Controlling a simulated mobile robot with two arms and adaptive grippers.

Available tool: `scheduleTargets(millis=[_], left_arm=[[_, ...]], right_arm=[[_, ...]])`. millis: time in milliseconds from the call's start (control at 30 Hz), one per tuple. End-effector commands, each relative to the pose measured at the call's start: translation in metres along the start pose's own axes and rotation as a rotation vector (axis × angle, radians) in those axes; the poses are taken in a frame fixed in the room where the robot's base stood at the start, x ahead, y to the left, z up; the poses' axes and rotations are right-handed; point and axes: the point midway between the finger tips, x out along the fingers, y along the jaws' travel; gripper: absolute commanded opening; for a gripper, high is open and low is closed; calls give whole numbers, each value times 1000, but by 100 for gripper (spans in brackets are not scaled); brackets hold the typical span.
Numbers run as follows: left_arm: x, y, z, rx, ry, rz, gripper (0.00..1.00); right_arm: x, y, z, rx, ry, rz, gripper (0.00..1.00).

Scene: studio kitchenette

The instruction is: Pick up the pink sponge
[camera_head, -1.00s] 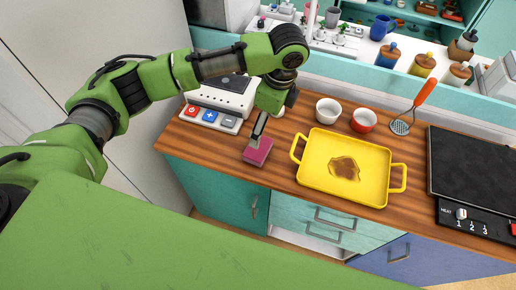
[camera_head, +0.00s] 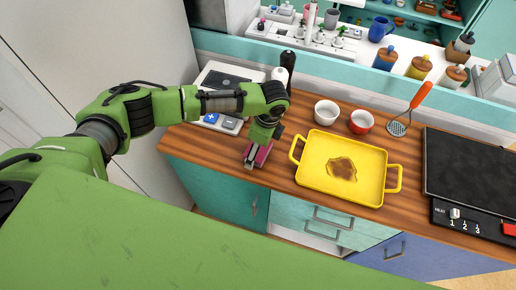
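The pink sponge (camera_head: 264,155) is near the front edge of the wooden counter, left of the yellow tray. My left gripper (camera_head: 250,159) is down at the sponge, and a grey finger covers part of it. Pink shows on both sides of that finger. The far finger is hidden, so I cannot tell whether the gripper is closed on the sponge or only around it. The sponge appears at counter height. My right gripper is not in view.
The yellow tray (camera_head: 313,179) with a brown stain stands right of the sponge. Behind it are a white bowl (camera_head: 327,112) and a red bowl (camera_head: 361,121). A slotted turner (camera_head: 398,128) and a black hotplate (camera_head: 470,165) are farther right. A button device (camera_head: 211,118) is behind my arm.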

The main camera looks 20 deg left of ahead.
Motion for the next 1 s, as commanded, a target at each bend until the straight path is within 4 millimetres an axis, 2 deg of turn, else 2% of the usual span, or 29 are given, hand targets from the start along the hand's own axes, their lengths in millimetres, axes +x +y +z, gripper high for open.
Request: scheduleTargets(millis=[167, 300, 333, 767, 867, 1000], left_arm=[[0, 0, 0, 1, 0, -1, 85], [0, 0, 0, 1, 1, -1, 60], [0, 0, 0, 1, 1, -1, 58], [-3, -1, 0, 0, 2, -2, 58], [-11, -1, 1, 0, 3, -3, 58], [-35, 2, 2, 4, 4, -4, 58]], right_arm=[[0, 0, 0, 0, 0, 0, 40], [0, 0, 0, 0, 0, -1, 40], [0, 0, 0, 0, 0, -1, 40], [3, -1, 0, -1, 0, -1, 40], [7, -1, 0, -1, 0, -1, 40], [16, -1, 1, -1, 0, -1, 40]])
